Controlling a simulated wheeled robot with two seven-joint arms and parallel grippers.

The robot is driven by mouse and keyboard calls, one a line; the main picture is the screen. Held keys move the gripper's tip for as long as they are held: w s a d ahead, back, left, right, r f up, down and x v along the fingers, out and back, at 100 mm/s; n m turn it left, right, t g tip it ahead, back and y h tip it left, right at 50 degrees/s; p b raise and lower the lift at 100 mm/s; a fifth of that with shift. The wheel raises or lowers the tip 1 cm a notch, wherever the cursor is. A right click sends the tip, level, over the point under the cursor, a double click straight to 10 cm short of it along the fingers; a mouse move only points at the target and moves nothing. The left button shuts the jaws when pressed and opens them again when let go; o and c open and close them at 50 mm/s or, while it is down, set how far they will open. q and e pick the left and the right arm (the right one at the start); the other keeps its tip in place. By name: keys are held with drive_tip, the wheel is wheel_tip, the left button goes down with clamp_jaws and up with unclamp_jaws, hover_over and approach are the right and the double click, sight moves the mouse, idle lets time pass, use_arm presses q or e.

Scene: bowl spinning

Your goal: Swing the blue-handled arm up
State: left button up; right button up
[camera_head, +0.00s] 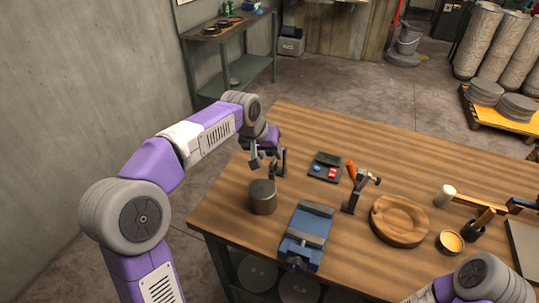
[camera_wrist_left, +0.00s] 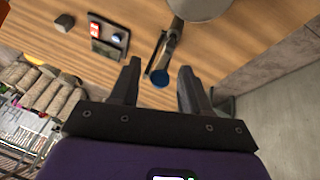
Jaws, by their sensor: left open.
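The blue-handled arm is a dark bar beside a grey cylinder; its round blue end (camera_wrist_left: 160,78) shows in the left wrist view. The bar (camera_wrist_left: 170,45) runs from that end toward the cylinder (camera_wrist_left: 200,6). In the head view the cylinder (camera_head: 262,198) stands near the table's left edge and the dark arm (camera_head: 281,164) rises behind it. My left gripper (camera_head: 265,160) is open there, with its fingers (camera_wrist_left: 159,67) on either side of the blue end. I cannot tell whether they touch it. My right gripper is out of view.
A dark control box (camera_head: 325,167) with red and blue buttons lies right of the gripper. A blue vise (camera_head: 308,235), an orange-handled tool (camera_head: 351,172), a wooden bowl (camera_head: 398,222) and a mallet (camera_head: 446,195) are on the table (camera_head: 335,133). My right arm shows bottom right.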

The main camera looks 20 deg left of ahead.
use_arm(q)
drive_tip(key=shift+w+f, duration=0.15)
drive_tip(key=shift+f, duration=0.15)
clamp_jaws()
idle(0.3)
